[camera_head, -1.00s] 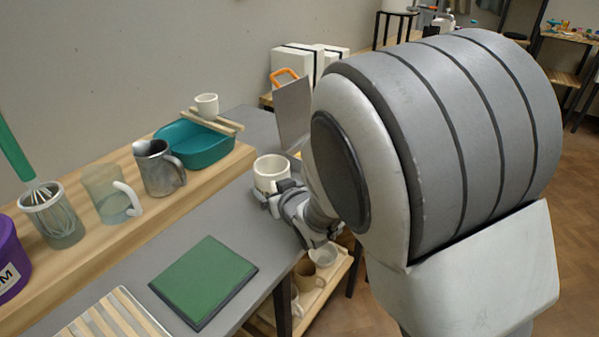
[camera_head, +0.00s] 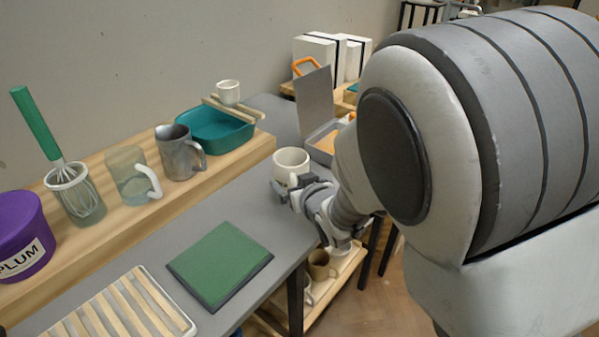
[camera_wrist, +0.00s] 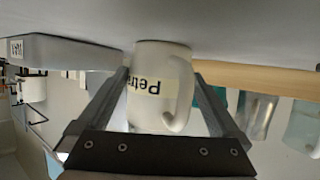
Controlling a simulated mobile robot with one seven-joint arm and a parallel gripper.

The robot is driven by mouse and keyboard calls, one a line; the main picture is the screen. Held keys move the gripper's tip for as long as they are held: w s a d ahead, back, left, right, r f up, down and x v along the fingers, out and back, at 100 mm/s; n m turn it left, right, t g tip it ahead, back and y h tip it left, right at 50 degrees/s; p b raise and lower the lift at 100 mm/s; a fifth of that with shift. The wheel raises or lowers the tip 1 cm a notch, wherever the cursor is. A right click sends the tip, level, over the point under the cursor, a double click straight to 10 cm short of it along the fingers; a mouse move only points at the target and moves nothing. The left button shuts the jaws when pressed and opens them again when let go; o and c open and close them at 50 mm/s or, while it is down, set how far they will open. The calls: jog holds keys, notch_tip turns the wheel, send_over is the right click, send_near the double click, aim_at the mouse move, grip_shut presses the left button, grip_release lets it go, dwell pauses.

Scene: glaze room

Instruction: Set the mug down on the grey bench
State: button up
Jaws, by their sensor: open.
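A white mug (camera_head: 290,164) stands upright on the grey bench (camera_head: 205,214), toward its far end. In the wrist view, which is upside down, the mug (camera_wrist: 160,62) shows a label reading "Petri" and its handle, with its base against the grey surface. My gripper (camera_head: 285,190) is low at the near side of the mug. In the wrist view, the fingers of my gripper (camera_wrist: 163,88) are apart, one on each side of the mug. My wrist hides part of the mug's lower side in the head view.
A wooden shelf along the wall carries a teal tray (camera_head: 225,140), a metal mug (camera_head: 178,157), a glass mug (camera_head: 130,178), a whisk jar (camera_head: 76,197) and a purple tub (camera_head: 22,234). A green pad (camera_head: 220,258) and slatted rack (camera_head: 112,312) lie nearer. An open grey case (camera_head: 316,98) stands beyond.

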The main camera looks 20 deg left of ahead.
jog(key=p+v, duration=0.1)
jog(key=v, duration=0.8)
jog(key=shift+s+d+r+p, duration=0.15)
jog(key=shift+s+d+p, duration=0.05)
jog(key=shift+d+p, duration=0.1)
jog(key=w+d+r+m+h, duration=0.1)
jog(key=d+r+m+h, duration=0.15)
jog(key=d, duration=0.65)
jog(key=d+r+m+h, duration=0.2)
jog(key=d+r+h, duration=0.1)
jog(key=d, duration=0.5)
jog(key=s+d+r+m+g+h, duration=0.2)
jog(key=s+d, duration=0.5)
jog(key=s+d+r+m+g+h, duration=0.1)
jog(key=s+d+m+g, duration=0.1)
jog(key=s+d, duration=0.5)
jog(key=shift+s+d+r+h, duration=0.25)
jog(key=shift+s+r+h, duration=0.15)
jog(key=shift+s, duration=0.25)
jog(key=shift+m, duration=0.25)
notch_tip(320, 180, up, 19)
jog(key=p, duration=1.9)
